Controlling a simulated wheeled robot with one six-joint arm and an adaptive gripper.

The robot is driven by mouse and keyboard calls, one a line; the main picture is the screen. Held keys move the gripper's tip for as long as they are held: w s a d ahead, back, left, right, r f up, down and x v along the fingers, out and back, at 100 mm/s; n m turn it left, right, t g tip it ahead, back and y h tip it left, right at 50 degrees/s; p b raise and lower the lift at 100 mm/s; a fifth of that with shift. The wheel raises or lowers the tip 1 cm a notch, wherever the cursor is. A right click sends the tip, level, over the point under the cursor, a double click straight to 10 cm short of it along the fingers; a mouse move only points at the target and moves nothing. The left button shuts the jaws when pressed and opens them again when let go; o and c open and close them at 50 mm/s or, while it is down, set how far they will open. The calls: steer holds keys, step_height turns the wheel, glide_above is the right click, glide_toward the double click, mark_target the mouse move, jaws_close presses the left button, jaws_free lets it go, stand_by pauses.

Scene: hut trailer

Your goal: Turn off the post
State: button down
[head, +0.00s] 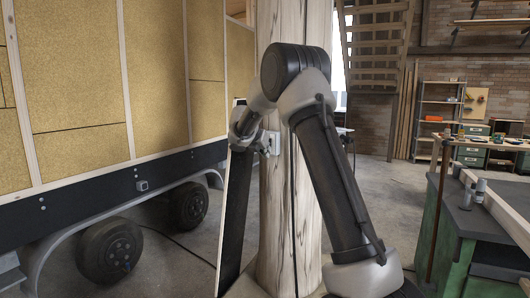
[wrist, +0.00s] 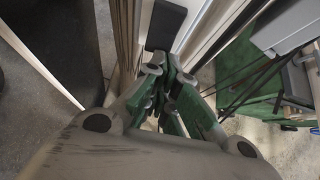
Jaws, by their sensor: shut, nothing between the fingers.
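A thick pale wooden post (head: 272,230) stands upright in the middle of the head view, partly hidden by my arm. A small light-coloured box (head: 275,142), perhaps a switch, is on the post's face at mid height. My gripper (head: 262,146) is beside this box in the head view, small and partly hidden by my wrist; I cannot tell whether they touch. In the wrist view my gripper (wrist: 170,92) has its green-padded fingers together, with nothing seen between them. A dark block (wrist: 165,25) lies just beyond the fingertips; I cannot tell what it is.
A trailer with tan wall panels (head: 70,80) and black wheels (head: 110,250) stands on the left. A dark board with a light edge (head: 236,210) leans near the post. A green workbench (head: 450,240) is at right. A shelf (head: 440,105) stands behind. Concrete floor (head: 385,190) is open between.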

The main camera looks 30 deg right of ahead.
steer(key=shift+w+d, duration=0.25)
steer(key=shift+d, duration=0.05)
stand_by(0.8)
steer(key=s+a+r, duration=0.2)
steer(key=s+a, duration=0.6)
steer(key=a, duration=0.2)
steer(key=shift+s+a+r, duration=0.25)
steer(key=shift+a, duration=0.15)
